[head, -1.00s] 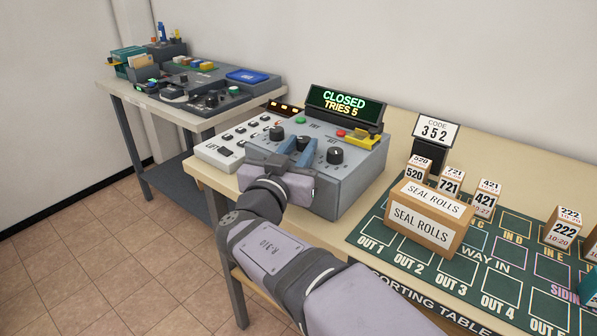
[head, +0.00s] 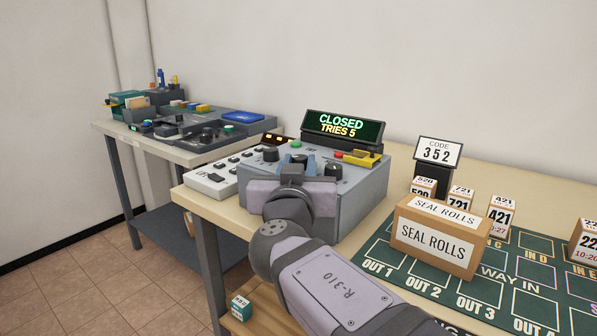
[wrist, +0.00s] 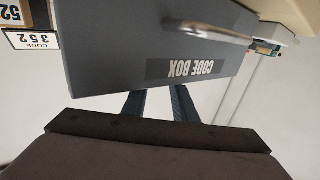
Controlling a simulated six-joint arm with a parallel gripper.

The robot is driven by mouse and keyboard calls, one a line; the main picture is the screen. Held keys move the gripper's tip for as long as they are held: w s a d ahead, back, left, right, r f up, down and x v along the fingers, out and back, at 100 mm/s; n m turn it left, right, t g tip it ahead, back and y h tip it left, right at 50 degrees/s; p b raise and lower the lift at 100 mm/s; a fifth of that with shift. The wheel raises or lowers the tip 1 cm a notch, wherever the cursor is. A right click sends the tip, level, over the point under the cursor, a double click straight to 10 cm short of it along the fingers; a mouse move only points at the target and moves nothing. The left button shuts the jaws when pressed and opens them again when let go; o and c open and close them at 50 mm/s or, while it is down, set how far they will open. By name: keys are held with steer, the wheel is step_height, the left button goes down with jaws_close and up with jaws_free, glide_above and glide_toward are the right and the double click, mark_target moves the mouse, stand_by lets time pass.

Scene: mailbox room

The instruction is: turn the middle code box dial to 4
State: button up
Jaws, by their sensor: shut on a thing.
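The grey code box (head: 356,203) stands on the cream table, with its front label and handle upside down in the wrist view (wrist: 150,45). Its dark left dial (head: 270,154) and right dial (head: 333,170) show in the head view. The middle dial (head: 298,159) lies between them, mostly hidden by my gripper (head: 297,166). The gripper's blue fingers are shut on this dial from the front. In the wrist view the fingers run past the box edge, and the dial is out of sight. I cannot read the dial's number. The display (head: 342,126) reads CLOSED, TRIES 5.
A card (head: 438,152) reads CODE 3 5 2. The SEAL ROLLS carton (head: 432,240) and numbered small boxes stand on the green mat at right. A yellow part (head: 362,158) and a red button are on the box's right top. A switch panel (head: 212,181) lies left.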

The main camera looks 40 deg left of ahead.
stand_by(0.3)
steer(key=o, duration=1)
steer(key=shift+o, duration=0.2)
steer(key=b+v, duration=0.2)
steer(key=v, duration=0.5)
steer(key=shift+s, duration=0.2)
